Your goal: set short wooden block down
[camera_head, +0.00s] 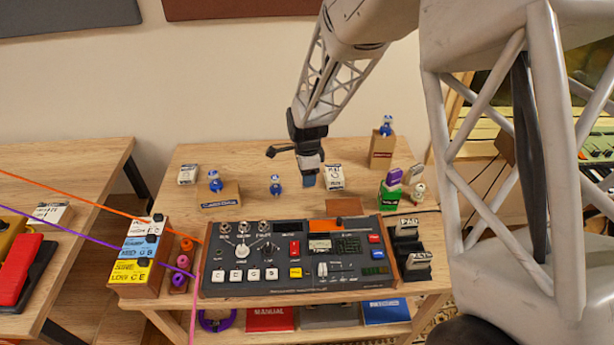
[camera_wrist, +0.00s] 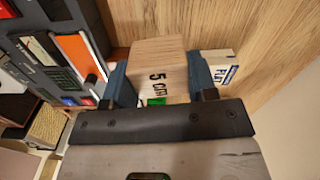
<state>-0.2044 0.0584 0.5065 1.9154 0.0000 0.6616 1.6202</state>
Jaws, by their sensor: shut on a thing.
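In the head view my gripper (camera_head: 309,180) points down over the back middle of the wooden table (camera_head: 200,152), behind the control console. The block is hidden there behind the gripper. I cannot tell whether the block touches the tabletop.
A white labelled block (camera_head: 333,176) stands close to the gripper's right; it also shows in the wrist view (camera_wrist: 222,68). A blue figurine (camera_head: 276,185) stands to the left. The control console (camera_head: 290,258) fills the table's front. Bare wood lies behind the gripper.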

